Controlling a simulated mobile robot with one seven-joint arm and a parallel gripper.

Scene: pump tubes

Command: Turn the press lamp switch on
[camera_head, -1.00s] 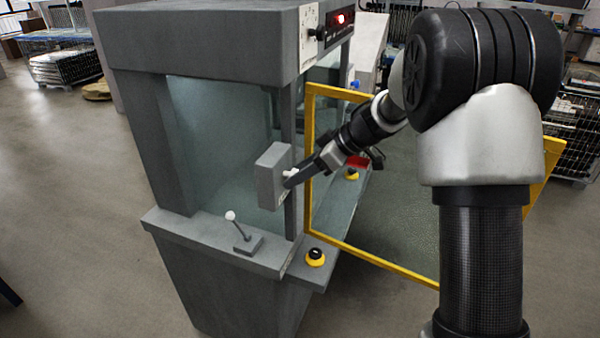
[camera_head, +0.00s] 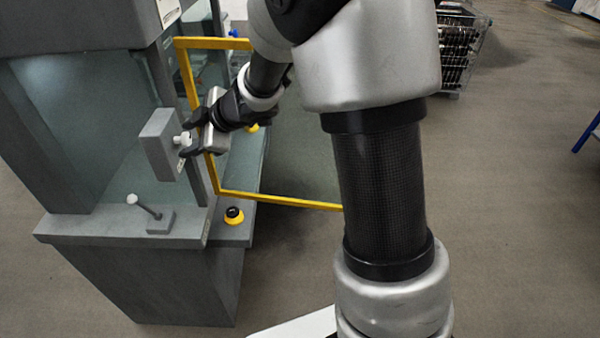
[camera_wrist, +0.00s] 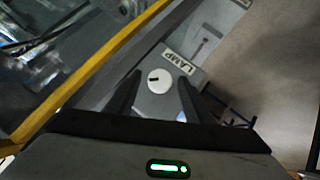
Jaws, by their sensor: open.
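The lamp switch is a round white knob (camera_wrist: 160,80) with a short dark mark, on a grey box (camera_head: 158,146) fixed to the press (camera_head: 70,115). The knob also shows in the head view (camera_head: 183,139). A label reading LAMP (camera_wrist: 178,61) sits beside it in the wrist view. My gripper (camera_head: 187,138) is open and empty, its dark fingers on either side of the knob. In the wrist view the knob appears between the two fingers (camera_wrist: 159,77). Whether the fingers touch it, I cannot tell.
A yellow-framed clear door (camera_head: 280,200) stands open close by my gripper and forearm. A lever with a white ball (camera_head: 133,199) and a black-and-yellow button (camera_head: 234,215) sit on the press ledge below. Open floor lies to the right.

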